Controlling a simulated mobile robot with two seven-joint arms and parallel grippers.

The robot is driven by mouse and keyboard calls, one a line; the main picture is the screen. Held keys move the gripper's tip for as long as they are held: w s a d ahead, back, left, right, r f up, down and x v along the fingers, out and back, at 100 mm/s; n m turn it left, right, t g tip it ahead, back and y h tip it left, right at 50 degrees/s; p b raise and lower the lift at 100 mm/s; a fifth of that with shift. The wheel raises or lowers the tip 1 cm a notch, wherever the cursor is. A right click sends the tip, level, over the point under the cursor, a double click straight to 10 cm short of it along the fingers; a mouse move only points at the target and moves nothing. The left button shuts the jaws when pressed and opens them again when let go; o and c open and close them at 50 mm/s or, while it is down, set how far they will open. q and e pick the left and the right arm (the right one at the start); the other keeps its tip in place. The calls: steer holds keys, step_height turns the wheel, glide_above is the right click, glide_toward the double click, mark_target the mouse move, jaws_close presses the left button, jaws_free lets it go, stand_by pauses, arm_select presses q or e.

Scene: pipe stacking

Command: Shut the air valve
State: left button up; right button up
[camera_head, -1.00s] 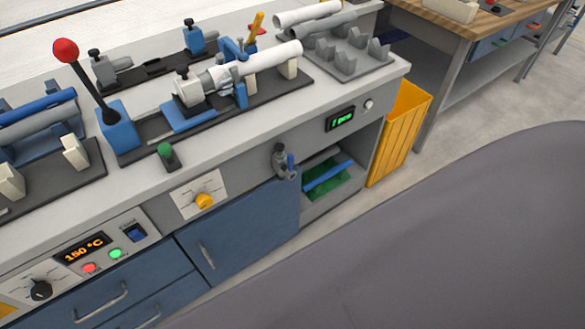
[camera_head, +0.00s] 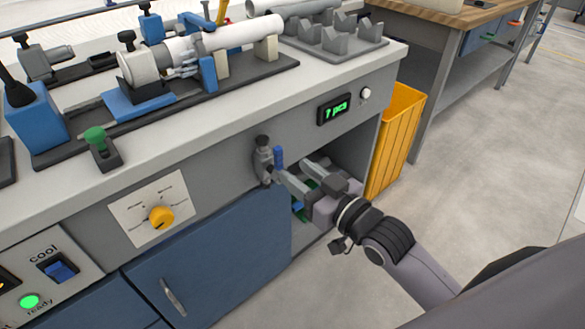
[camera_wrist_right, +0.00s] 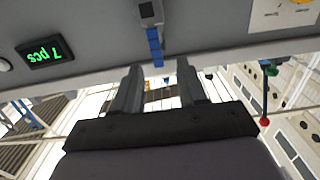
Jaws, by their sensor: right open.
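The air valve (camera_head: 263,160) is a small grey fitting on the front panel of the bench, with a blue lever (camera_head: 279,158) at its side. In the right wrist view the grey valve body (camera_wrist_right: 150,12) is at the top, and the blue lever (camera_wrist_right: 155,47) extends down from it towards the space between my fingertips. My right gripper (camera_head: 296,172) is open just right of and below the lever. Its two fingers (camera_wrist_right: 159,72) point at the valve with a gap between them and nothing held. I cannot tell whether they touch the lever. My left gripper is out of view.
A yellow dial (camera_head: 161,217) is left of the valve, and a green counter display (camera_head: 334,109) is right of it. My right arm partly covers the open shelf below. A yellow bin (camera_head: 395,140) stands right of the bench. A clamped white pipe (camera_head: 190,48) lies on top.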

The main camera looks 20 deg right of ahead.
mark_target(280, 156)
steer(key=shift+w+d+r, duration=0.1)
steer(key=shift+w+r, duration=0.1)
steer(key=shift+w, duration=0.35)
steer(key=shift+b+x, duration=0.95)
steer(key=shift+x, duration=2.3)
jaws_close()
